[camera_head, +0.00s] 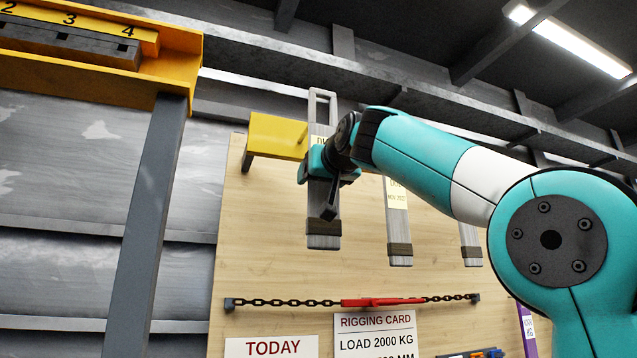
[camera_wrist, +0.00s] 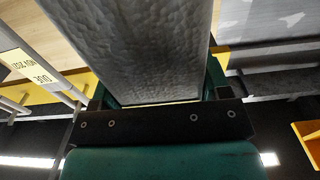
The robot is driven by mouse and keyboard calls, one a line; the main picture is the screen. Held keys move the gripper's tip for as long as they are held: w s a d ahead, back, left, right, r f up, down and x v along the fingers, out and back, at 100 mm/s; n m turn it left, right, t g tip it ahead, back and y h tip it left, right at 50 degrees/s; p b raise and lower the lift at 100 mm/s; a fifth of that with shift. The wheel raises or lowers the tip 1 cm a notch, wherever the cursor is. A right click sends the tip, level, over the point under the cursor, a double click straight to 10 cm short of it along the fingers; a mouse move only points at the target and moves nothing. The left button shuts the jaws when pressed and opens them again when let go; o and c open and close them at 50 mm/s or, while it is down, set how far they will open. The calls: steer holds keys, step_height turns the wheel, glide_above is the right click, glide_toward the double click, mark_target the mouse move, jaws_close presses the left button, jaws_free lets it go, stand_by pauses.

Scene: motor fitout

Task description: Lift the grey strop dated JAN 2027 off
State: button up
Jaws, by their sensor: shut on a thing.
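A grey strop (camera_head: 322,228) with a long loop at its top and a dark band near its bottom hangs upright in front of the board. My gripper (camera_head: 325,182) is shut on it around mid-length. The arm hides much of its yellow tag, so I cannot read the date. Its loop stands above the yellow rail; I cannot tell whether it is clear of its hook. In the wrist view the grey strop (camera_wrist: 140,45) fills the middle, between the jaws of my gripper (camera_wrist: 155,102).
A second grey strop (camera_head: 399,228), tagged NOV 2027, hangs to the right, and a third (camera_head: 470,238) beyond it. The yellow rail (camera_head: 277,137) is close left. Below are a chain with a red tensioner (camera_head: 382,302) and a rigging card (camera_head: 375,335). A yellow numbered rack (camera_head: 100,62) stands upper left.

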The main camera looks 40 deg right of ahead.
steer(key=shift+b+v, duration=0.35)
steer(key=shift+v, duration=1.05)
steer(key=shift+w, duration=0.1)
